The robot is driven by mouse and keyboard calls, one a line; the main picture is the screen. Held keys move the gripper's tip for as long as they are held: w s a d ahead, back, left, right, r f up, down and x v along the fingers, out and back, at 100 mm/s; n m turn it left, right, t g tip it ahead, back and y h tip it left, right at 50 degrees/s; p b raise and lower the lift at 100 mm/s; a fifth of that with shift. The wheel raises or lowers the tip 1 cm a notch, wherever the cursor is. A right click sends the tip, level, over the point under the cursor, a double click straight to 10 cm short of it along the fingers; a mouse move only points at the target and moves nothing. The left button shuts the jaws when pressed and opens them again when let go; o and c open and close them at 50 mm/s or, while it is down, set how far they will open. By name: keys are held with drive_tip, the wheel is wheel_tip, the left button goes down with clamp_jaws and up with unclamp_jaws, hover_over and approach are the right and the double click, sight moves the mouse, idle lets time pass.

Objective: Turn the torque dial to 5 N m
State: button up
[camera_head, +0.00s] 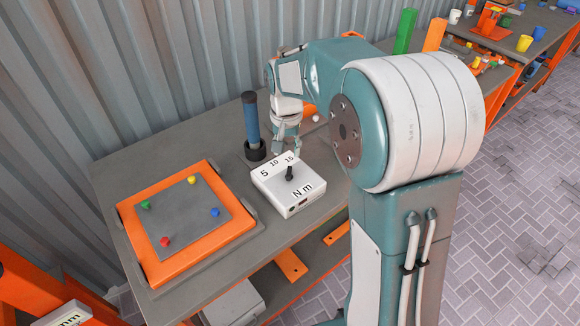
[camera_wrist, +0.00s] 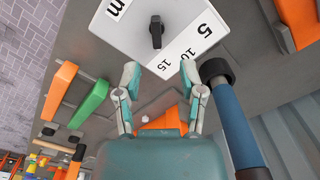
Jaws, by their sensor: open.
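The torque dial is a black knob (camera_head: 290,173) on a white box (camera_head: 298,207) marked 5, 10, 15 and N m. In the wrist view the dial (camera_wrist: 156,32) is an elongated knob, with one end towards the 15 side of the scale strip (camera_wrist: 189,50). I cannot tell which end is the pointer. My gripper (camera_wrist: 159,74) is open and empty, its two fingertips apart below the knob in the wrist view. In the head view my gripper (camera_head: 287,150) is just behind the box, and no contact with the dial is visible.
A blue rod (camera_head: 250,118) stands in a black holder close behind the box; it also shows in the wrist view (camera_wrist: 238,120). An orange-framed board (camera_head: 180,262) with coloured pegs lies left. A corrugated wall (camera_head: 150,60) backs the bench.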

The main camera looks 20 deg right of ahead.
sight(289, 171)
drive_tip(key=f, duration=0.3)
drive_tip(key=shift+a+f, duration=0.3)
drive_tip(key=f, duration=0.1)
drive_tip(key=d+f, duration=0.1)
drive_tip(key=f, duration=0.2)
drive_tip(key=shift+d+f, duration=0.2)
drive_tip(key=shift+d, duration=0.15)
drive_tip(key=shift+a, duration=0.55)
drive_tip(key=shift+c, duration=0.9)
drive_tip(key=c, duration=0.5)
drive_tip(key=shift+d, duration=0.25)
clamp_jaws()
